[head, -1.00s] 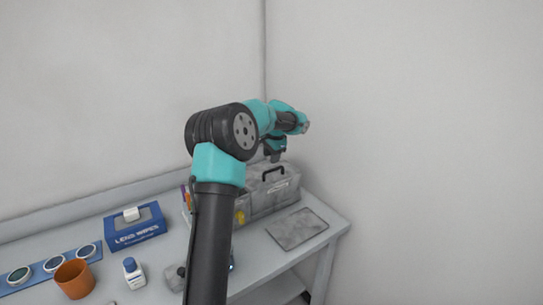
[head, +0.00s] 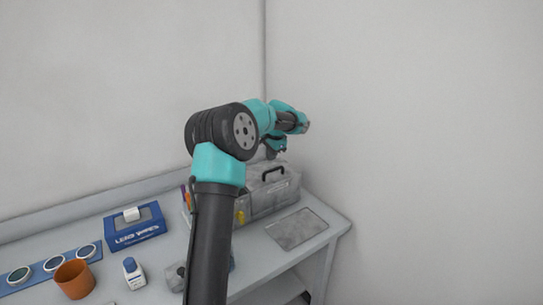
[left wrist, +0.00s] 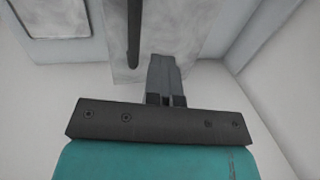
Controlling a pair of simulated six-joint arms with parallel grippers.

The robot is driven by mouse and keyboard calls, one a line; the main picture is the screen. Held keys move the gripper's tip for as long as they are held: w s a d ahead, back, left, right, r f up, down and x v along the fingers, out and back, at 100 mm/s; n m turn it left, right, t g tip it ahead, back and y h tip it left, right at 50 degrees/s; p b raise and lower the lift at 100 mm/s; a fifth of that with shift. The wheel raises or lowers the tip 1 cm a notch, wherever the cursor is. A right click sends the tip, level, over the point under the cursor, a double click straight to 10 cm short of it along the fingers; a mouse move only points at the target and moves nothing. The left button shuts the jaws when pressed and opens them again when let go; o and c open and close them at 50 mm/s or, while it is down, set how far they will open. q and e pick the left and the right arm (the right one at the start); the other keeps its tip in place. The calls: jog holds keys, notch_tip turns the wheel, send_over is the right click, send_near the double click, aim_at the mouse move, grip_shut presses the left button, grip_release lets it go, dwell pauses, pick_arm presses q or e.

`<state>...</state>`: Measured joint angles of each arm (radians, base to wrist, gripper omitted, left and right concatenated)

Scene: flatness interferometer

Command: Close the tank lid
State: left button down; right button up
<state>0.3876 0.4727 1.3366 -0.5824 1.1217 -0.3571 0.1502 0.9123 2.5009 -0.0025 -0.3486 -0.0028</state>
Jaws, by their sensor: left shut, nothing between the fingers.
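The tank is a mottled grey box (head: 272,200) at the back right of the bench in the head view. A black bar handle (head: 272,172) stands on its top, and the lid appears to lie flat there. Its near left side is partly hidden by my left arm. My left gripper (head: 273,155) is just above and behind the tank top. In the left wrist view its fingers (left wrist: 164,62) are together and empty, over a grey mottled surface (left wrist: 190,25), with the dark handle (left wrist: 134,40) beside them. I cannot tell whether the fingers touch the lid. My right gripper is not in view.
A flat grey framed plate (head: 297,229) lies in front of the tank near the bench's right edge. A blue lens wipes box (head: 135,225), a white bottle (head: 133,273), an orange cup (head: 74,279) and round optics (head: 54,264) stand left. Walls rise close behind.

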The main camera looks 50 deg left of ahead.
pick_arm(q)
jog(key=c, duration=1.9)
grip_release()
jog(key=o, duration=0.8)
jog(key=v, duration=1.7)
jog(key=shift+r, duration=0.2)
